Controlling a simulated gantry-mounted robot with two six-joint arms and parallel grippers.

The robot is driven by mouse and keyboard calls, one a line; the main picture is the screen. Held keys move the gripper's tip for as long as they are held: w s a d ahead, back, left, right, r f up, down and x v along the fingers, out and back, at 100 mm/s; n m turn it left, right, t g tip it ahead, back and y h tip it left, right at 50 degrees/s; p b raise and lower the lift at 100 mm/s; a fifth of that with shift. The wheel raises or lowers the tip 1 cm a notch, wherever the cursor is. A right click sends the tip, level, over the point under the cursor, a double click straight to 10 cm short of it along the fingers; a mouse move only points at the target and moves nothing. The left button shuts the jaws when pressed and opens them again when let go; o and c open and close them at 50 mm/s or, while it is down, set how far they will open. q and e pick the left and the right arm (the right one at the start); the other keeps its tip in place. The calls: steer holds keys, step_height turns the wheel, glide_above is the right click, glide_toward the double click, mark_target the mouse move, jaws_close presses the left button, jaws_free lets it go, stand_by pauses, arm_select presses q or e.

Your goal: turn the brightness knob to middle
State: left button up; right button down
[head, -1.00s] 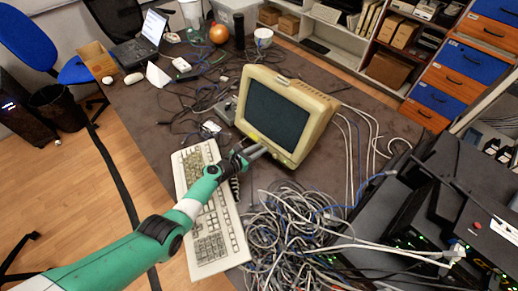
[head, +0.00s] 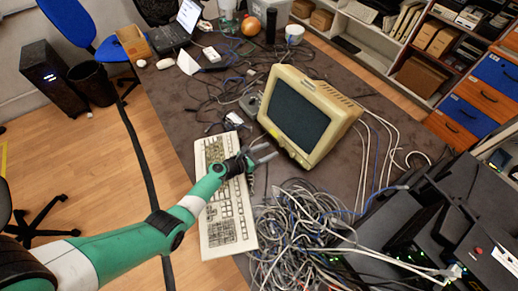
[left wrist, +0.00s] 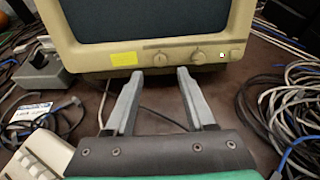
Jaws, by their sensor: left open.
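A beige CRT monitor (head: 306,118) with a dark screen stands on the dark table. In the left wrist view its front panel (left wrist: 130,59) carries two round knobs, a left knob (left wrist: 160,60) and a right knob (left wrist: 199,56), with a small light at the far right. I cannot read which one is for brightness. A yellow note sticks to the panel's left part. My left gripper (head: 272,152) is open and empty in front of the panel; in the left wrist view its fingertips (left wrist: 171,72) sit just below and before the knobs, apart from them. My right gripper is not in view.
A beige keyboard (head: 222,205) lies under my left arm. A heap of tangled cables (head: 297,232) lies to the right of the gripper, and black network gear (head: 440,210) stands farther right. A small grey box (left wrist: 45,71) sits left of the monitor.

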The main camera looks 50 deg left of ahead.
arm_select(q)
steer(key=p+v, duration=0.2)
steer(key=v, duration=0.4)
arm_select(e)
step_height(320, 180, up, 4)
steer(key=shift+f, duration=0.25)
